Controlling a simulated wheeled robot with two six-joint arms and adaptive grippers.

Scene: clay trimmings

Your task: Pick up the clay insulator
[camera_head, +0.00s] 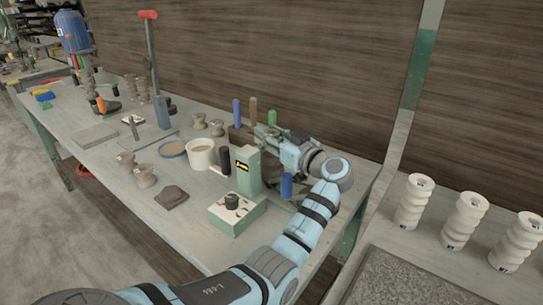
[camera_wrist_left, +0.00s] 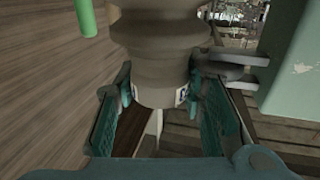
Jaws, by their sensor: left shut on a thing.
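The clay insulator (camera_wrist_left: 160,45) is a ribbed, grey-brown piece with a paler lower end and a small dark-and-white mark. In the left wrist view it stands between the teal fingers of my left gripper (camera_wrist_left: 162,98), which is shut on its lower end. In the head view my left gripper (camera_head: 264,136) is at the back right of the workbench, beyond the green machine. The held piece cannot be made out clearly there. My right gripper is not in view.
The green upright machine (camera_head: 248,172) stands close to my left arm. A white pot (camera_head: 201,155) is left of it. Blue, brown and green handles (camera_head: 237,112) rise near the gripper. Pale ribbed insulators (camera_head: 465,221) stand on the right table. The bench's front left has bare room.

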